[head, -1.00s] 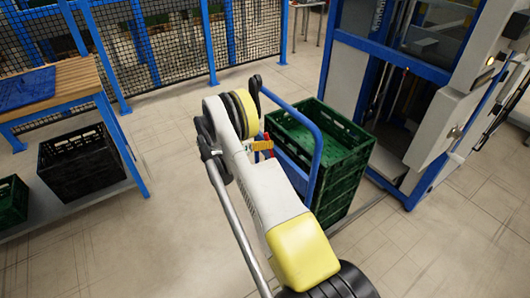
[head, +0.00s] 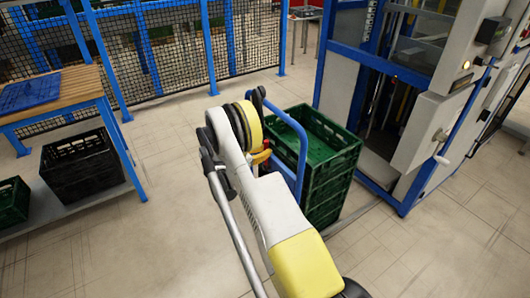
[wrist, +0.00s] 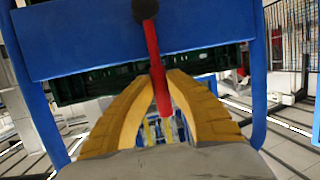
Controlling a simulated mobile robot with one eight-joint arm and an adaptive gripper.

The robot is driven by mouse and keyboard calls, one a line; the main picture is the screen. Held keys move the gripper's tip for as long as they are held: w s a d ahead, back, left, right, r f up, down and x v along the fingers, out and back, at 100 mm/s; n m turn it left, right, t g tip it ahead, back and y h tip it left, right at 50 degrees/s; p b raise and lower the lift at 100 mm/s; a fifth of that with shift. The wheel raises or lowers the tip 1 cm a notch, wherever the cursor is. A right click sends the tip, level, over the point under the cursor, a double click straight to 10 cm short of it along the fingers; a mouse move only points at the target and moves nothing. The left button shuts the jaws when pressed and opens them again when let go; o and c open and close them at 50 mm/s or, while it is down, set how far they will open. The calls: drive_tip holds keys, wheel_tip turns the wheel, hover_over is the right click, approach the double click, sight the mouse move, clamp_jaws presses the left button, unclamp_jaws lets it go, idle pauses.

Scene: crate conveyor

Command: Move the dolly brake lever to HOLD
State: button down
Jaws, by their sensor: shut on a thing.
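The brake lever (wrist: 152,45) is a red rod with a black knob (wrist: 145,9) in the wrist view. It stands in front of the dolly's blue panel (wrist: 80,42), leaning slightly. My gripper (wrist: 163,76) has its two yellow fingers closed around the lever, below the knob; the rod's lower end shows between them. In the head view my gripper (head: 262,157) is small, at the left side of the dolly, beside its blue push handle (head: 301,140). The lever is mostly hidden there by my arm. No HOLD marking is readable.
Stacked green crates (head: 335,172) sit on the dolly. A blue-framed machine (head: 385,78) stands close to their right. A wooden-topped bench (head: 75,88) with a black crate (head: 82,165) below is at left. A mesh fence runs behind. Floor between bench and dolly is clear.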

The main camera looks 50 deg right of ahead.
idle(0.3)
drive_tip(key=c, duration=1.6)
unclamp_jaws()
drive_tip(key=shift+s+d, duration=0.1)
drive_tip(key=v, duration=1.2)
